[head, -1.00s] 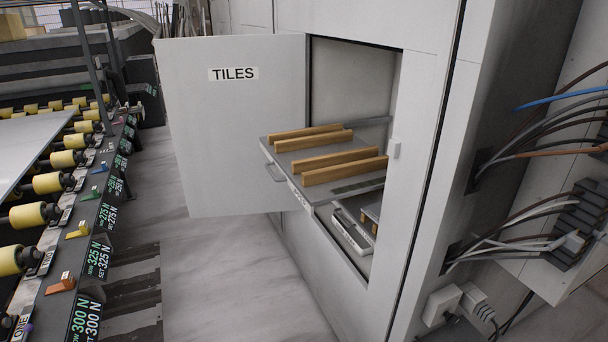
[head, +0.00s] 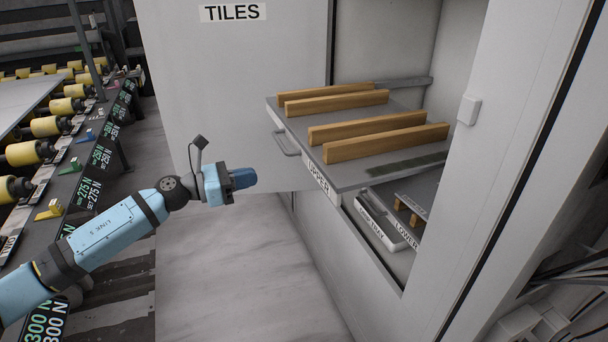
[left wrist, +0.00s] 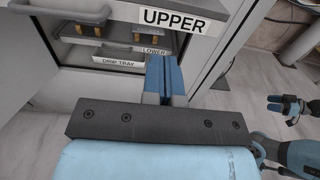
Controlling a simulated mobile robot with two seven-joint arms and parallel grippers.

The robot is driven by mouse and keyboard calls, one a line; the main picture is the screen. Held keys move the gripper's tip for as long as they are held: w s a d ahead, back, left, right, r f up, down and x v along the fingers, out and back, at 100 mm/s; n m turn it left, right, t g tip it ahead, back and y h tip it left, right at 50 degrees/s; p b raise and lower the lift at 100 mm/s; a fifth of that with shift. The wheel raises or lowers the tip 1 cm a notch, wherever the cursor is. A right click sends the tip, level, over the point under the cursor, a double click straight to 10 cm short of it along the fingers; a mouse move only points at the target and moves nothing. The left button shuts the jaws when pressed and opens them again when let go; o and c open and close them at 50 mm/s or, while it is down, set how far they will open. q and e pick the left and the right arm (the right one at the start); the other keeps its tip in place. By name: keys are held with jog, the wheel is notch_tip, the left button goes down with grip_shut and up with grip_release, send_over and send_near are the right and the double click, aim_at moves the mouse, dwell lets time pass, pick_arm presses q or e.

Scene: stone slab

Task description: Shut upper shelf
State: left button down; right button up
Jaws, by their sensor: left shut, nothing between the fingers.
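The upper shelf (head: 360,160) is a grey tray labelled UPPER, pulled out of the cabinet, with a bar handle (head: 285,143) on its front and several wooden strips on top. In the left wrist view its UPPER label (left wrist: 186,21) is close ahead. My left gripper (head: 248,178) is shut and empty, in front of the shelf, left of the label and a little below the handle. Its blue fingers (left wrist: 164,78) point towards the shelf front and appear apart from it. My right gripper (left wrist: 283,107) shows small at the right of the left wrist view; its jaws are unclear.
The open TILES door (head: 235,90) stands left of the shelf. Below are the LOWER shelf (head: 408,213) and the drip tray (head: 382,222), inside the cabinet (head: 500,150). A roller conveyor (head: 60,150) runs along the left. The floor between is clear.

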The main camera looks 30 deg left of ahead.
aim_at(314, 164)
pick_arm(q)
jog(key=p+x, duration=0.1)
jog(key=x, duration=0.5)
jog(key=p+x, duration=0.2)
jog(key=x, duration=0.4)
jog(key=shift+w+d+r, duration=0.1)
jog(key=shift+d+r, duration=0.05)
jog(key=shift+r, duration=0.1)
jog(key=shift+w+d+f+p, duration=0.15)
jog(key=shift+w+d+p, duration=0.15)
jog(key=shift+w+d, duration=0.2)
pick_arm(e)
jog(key=shift+s+d+r, duration=0.15)
jog(key=shift+s+r, duration=0.05)
jog(key=shift+r, duration=0.35)
jog(key=shift+s+d+r, duration=0.15)
jog(key=shift+s+r, duration=0.05)
jog(key=shift+r, duration=0.35)
